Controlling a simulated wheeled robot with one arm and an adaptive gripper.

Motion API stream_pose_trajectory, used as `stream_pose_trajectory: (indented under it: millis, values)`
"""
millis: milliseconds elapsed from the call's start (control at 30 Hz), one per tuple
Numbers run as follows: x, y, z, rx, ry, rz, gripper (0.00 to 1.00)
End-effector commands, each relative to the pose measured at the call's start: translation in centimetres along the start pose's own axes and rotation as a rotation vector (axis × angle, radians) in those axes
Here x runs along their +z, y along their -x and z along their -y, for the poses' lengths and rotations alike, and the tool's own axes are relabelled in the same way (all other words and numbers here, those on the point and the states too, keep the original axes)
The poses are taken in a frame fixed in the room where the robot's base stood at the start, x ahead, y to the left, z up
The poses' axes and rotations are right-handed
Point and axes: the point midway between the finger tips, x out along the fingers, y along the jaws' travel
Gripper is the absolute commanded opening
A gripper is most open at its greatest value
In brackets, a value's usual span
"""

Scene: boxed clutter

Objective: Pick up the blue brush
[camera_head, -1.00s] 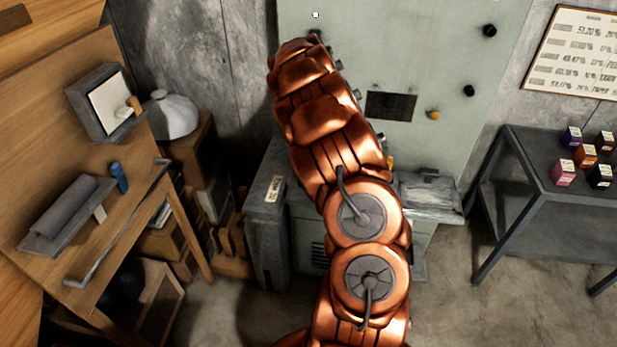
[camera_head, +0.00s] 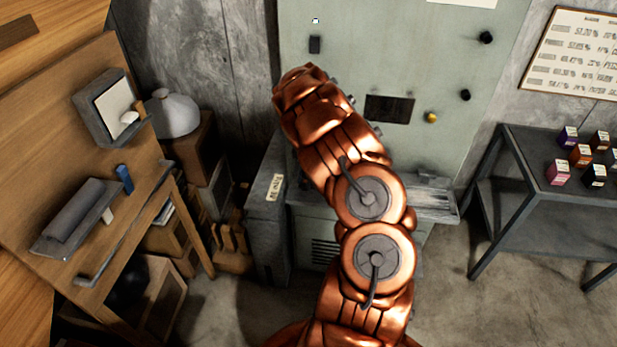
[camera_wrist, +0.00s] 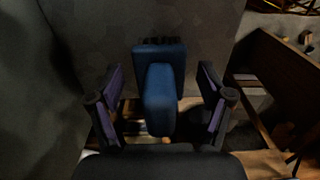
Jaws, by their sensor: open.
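A blue brush (camera_wrist: 160,95) fills the middle of the wrist view, with a wide blue block, a narrower blue part in front and short dark bristle-like bits at its top edge. My gripper (camera_wrist: 160,70) is open, with one finger on each side of the brush. Dark gaps show between the fingers and the brush on both sides. The brush's underside is hidden. In the head view my arm covers the gripper, and the brush cannot be made out there.
A wooden bench (camera_head: 45,185) with a grey tray, a small blue item (camera_head: 124,179) and a framed box stands left. A grey-green cabinet (camera_head: 440,60) stands behind my arm. A dark table (camera_head: 540,220) with several small boxes is at right. Grey floor lies between.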

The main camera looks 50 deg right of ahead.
Motion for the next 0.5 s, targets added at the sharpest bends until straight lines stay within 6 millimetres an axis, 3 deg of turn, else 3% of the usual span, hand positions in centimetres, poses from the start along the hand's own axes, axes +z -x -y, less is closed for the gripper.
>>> stream_pose_trajectory:
  millis: [100,500]
  values:
    - [-0.01,0.01,0.0,0.0,0.0,0.0,0.77]
    - [-0.02,0.03,0.01,0.0,0.0,0.0,0.35]
